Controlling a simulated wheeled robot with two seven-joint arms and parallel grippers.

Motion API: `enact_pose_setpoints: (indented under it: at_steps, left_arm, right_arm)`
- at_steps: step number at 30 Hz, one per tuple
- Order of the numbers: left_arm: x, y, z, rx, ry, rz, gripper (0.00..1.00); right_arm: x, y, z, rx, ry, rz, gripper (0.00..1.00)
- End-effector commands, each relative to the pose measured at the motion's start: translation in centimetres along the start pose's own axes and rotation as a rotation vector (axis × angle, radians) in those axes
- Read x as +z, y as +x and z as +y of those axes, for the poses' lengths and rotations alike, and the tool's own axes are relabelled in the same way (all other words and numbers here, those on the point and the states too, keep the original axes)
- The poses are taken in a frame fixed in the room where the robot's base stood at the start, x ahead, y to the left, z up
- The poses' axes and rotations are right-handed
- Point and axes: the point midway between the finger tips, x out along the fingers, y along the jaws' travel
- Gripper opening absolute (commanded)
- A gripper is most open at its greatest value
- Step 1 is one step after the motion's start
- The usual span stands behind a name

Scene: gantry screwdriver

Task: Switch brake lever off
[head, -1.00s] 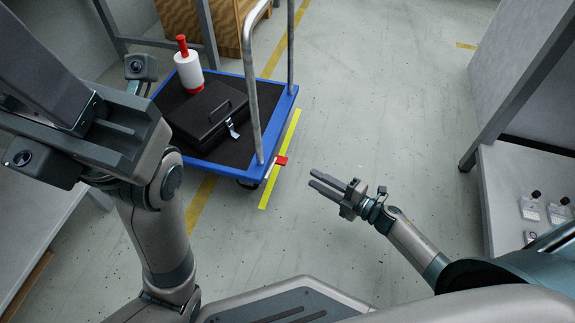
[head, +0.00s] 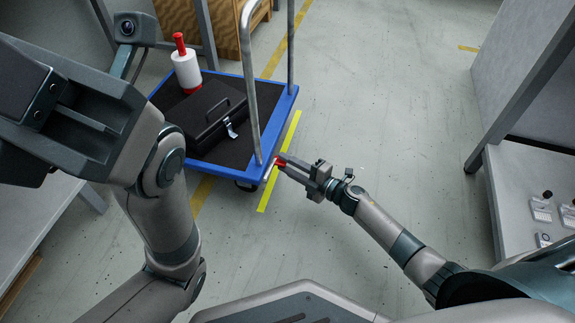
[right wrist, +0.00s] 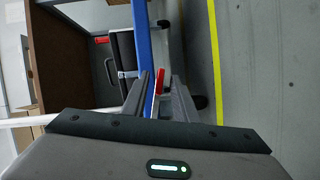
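The red brake lever (head: 280,163) sticks out at the near right corner of the blue-edged cart (head: 277,124). My right gripper (head: 282,165) is at the lever, with its fingertips on either side of the red pedal. In the right wrist view the lever (right wrist: 159,80) shows between the two fingers (right wrist: 160,90), which stand apart; I cannot tell whether they touch it.
A black case (head: 212,117) and a white bottle with a red top (head: 185,68) stand on the cart. The cart's metal handle (head: 250,90) rises near the lever. A yellow floor stripe (head: 280,160) runs alongside. The floor to the right is open, up to a grey bench (head: 520,180).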

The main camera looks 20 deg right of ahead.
Motion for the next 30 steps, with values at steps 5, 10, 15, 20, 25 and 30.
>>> enact_pose_setpoints:
  at_steps: [5, 10, 15, 20, 25, 30]
  left_arm:
    - [0.01, 0.08, -0.03, 0.001, 0.001, 0.001, 0.30]
    - [0.01, 0.04, -0.05, 0.000, 0.002, 0.001, 0.30]
    - [0.02, -0.08, -0.11, -0.003, 0.003, -0.002, 0.30]
    - [0.07, -0.25, -0.18, -0.006, 0.004, -0.007, 0.30]
    - [0.10, -0.35, -0.20, -0.007, 0.005, -0.011, 0.30]
    - [0.10, -0.34, -0.18, -0.005, 0.004, -0.010, 0.30]
  right_arm:
    - [0.00, -0.01, 0.02, 0.000, 0.000, 0.000, 0.27]
    - [0.01, -0.03, 0.02, 0.000, 0.000, 0.000, 0.00]
    - [0.01, -0.04, 0.00, 0.000, 0.000, 0.000, 0.00]
    - [0.01, -0.05, -0.01, 0.000, 0.000, 0.000, 0.00]
    - [0.02, -0.05, -0.02, 0.000, 0.000, 0.000, 0.00]
    - [0.02, -0.06, -0.03, 0.000, 0.000, 0.000, 0.00]
